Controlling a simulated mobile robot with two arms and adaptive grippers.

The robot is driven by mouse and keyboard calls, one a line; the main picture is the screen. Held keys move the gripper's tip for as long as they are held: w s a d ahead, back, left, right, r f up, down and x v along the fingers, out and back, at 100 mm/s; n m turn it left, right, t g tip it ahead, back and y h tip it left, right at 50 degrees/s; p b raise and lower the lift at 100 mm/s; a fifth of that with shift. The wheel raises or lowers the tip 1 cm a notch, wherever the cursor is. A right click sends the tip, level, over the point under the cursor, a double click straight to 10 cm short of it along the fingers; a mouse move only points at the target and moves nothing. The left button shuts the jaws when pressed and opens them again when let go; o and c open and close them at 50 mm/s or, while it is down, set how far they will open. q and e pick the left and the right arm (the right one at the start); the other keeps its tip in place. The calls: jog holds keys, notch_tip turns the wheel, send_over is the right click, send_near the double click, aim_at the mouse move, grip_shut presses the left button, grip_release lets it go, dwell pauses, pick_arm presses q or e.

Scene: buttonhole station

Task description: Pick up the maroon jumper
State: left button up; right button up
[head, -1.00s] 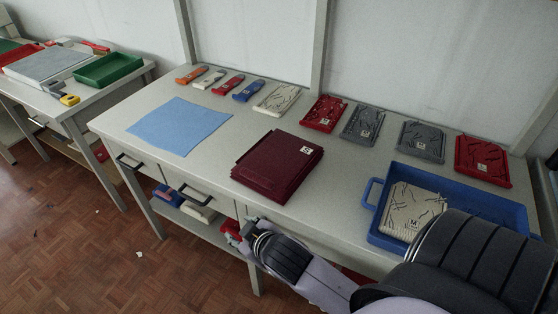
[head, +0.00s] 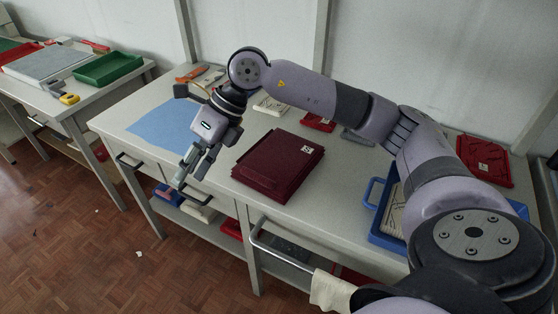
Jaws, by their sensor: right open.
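The maroon jumper (head: 276,166) lies folded flat on the table, near its front edge, with a small white label at its upper right corner. My right gripper (head: 187,182) is left of the jumper, above the table's front edge, pointing down. Its fingers are apart and hold nothing. It does not appear to touch the jumper. My right arm reaches across the table from the right and hides some things at the back. My left gripper is not in view.
A blue cloth (head: 158,125) lies left of the jumper. A blue tray (head: 376,238) with a beige folded piece (head: 397,207) stands at the right, partly behind my arm. A red folded piece (head: 484,163) lies at the far right. A metal rail (head: 284,256) shows below the front edge.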

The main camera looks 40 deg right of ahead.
jog(key=d+r+m+h, duration=0.2)
jog(key=d+h, duration=0.5)
jog(key=d, duration=1)
jog(key=p, duration=0.3)
send_over(257, 175)
jog(key=f, duration=1.1)
jog(key=shift+s+f, duration=0.15)
jog(key=shift+s, duration=0.2)
jog(key=f, duration=0.1)
jog(key=f+p, duration=0.1)
jog(key=f, duration=0.1)
jog(key=f+p, duration=0.1)
jog(key=shift+w+f, duration=0.25)
jog(key=shift+f, duration=0.4)
jog(key=shift+c, duration=0.5)
grip_shut()
jog(key=shift+r, duration=0.1)
